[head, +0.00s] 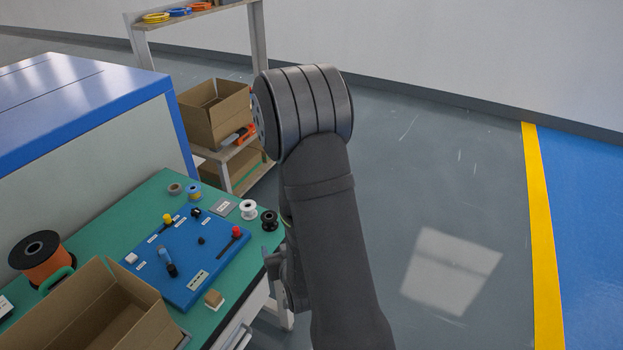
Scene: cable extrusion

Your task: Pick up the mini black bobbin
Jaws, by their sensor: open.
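The mini black bobbin (269,220) stands on the green worktop at its right corner, just right of a white bobbin (248,209). My gripper (274,267) shows only in part, low beside the worktop's right edge, below the black bobbin in the picture. It is open and apart from the bobbin. My dark arm hides much of the gripper and wrist.
A blue board (190,285) with several small parts lies on the green worktop (150,200). An open cardboard box (95,300) and an orange cable spool (45,262) are at the left. A shelf with boxes (215,110) stands behind. Open floor lies right.

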